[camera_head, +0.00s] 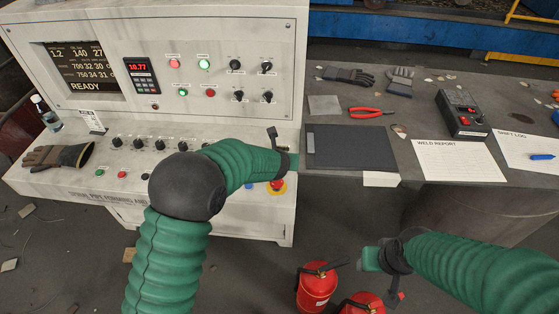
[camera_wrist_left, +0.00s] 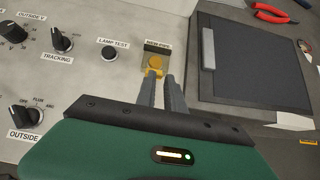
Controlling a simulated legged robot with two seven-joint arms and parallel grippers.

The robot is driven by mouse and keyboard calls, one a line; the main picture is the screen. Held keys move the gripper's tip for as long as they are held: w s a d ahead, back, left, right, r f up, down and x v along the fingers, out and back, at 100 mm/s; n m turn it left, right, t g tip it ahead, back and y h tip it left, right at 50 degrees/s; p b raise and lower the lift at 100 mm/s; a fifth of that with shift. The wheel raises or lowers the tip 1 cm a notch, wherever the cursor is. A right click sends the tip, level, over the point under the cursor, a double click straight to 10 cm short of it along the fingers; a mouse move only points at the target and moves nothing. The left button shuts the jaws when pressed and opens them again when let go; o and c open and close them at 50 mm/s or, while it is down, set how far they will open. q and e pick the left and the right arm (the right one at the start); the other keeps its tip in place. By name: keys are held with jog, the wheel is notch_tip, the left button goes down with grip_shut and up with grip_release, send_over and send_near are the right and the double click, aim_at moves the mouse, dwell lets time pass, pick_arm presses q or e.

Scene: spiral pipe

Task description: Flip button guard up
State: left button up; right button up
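The button guard (camera_wrist_left: 154,64) is a small yellow-orange piece on the light console panel, below a small dark-edged label, in the left wrist view. My left gripper (camera_wrist_left: 161,80) has its two dark fingers at the guard's near edge, with a narrow gap between them. Whether they touch it cannot be told. In the head view my left gripper (camera_head: 279,150) is over the console's right edge, and the guard is hidden or too small to make out. My right gripper (camera_head: 366,262) hangs low in front of the table, away from the console; its fingers are unclear.
A red emergency button (camera_head: 277,186) sits on a yellow base just below my left gripper. A dark clipboard (camera_head: 350,147) lies to the right, with red pliers (camera_head: 370,112) behind it. Console knobs (camera_head: 138,143) line the panel to the left. Red extinguishers (camera_head: 316,290) stand on the floor.

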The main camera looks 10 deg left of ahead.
pick_arm(q)
jog(key=shift+o, duration=0.9)
jog(key=shift+a+f, duration=0.1)
jog(key=shift+a, duration=0.5)
jog(key=shift+s, duration=0.1)
jog(key=shift+s+r, duration=0.1)
jog(key=shift+r, duration=0.25)
jog(key=shift+s+a+r, duration=0.1)
jog(key=shift+s+r, duration=0.1)
jog(key=shift+r, duration=0.05)
jog(key=v, duration=0.3)
jog(key=shift+d+p+v, duration=0.15)
jog(key=shift+p+v, duration=0.3)
jog(key=shift+v, duration=0.95)
jog(key=shift+d+p+v, duration=0.15)
jog(key=shift+p+v, duration=0.3)
jog(key=shift+v, duration=0.9)
jog(key=p+v, duration=0.3)
jog(key=v, duration=0.5)
jog(key=shift+s+d, duration=0.2)
pick_arm(e)
jog(key=r, duration=0.3)
jog(key=w+r, duration=0.1)
jog(key=shift+a+r, duration=0.15)
jog(key=shift+a, duration=0.1)
pick_arm(q)
jog(key=shift+f, duration=0.2)
pick_arm(e)
jog(key=shift+w, duration=0.1)
